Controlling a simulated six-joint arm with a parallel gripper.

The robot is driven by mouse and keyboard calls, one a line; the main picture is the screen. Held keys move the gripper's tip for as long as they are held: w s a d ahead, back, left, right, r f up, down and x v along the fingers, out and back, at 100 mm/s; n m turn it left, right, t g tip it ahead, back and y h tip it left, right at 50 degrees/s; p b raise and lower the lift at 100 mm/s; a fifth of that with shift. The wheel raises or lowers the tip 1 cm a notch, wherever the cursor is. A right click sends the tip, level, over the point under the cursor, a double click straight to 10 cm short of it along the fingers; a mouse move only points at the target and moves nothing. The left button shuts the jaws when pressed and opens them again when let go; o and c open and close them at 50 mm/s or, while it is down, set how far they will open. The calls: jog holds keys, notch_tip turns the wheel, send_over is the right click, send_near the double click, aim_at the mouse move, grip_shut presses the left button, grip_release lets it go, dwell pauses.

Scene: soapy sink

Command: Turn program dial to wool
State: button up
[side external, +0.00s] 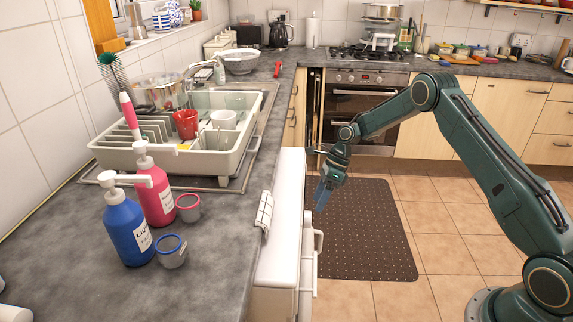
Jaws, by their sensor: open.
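A white appliance (284,225) sits under the counter's right edge, seen from the side and above. Its front panel faces right, away from this view, so the program dial and its wool mark are not visible. My gripper (322,197) is open and points downward, just right of the appliance's front, above the floor mat. I see nothing between its fingers. It appears close to the appliance front, but I cannot tell whether it touches.
A dark mat (366,230) lies on the tiled floor. The grey counter (215,265) holds a blue bottle (127,228), a pink bottle (155,190), two small cups and a dish rack (140,157). An oven (358,110) stands behind.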

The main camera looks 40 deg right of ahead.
aim_at(307, 220)
jog(key=x, duration=0.6)
jog(key=shift+a+f, duration=0.1)
jog(key=shift+f, duration=0.05)
jog(key=c, duration=1)
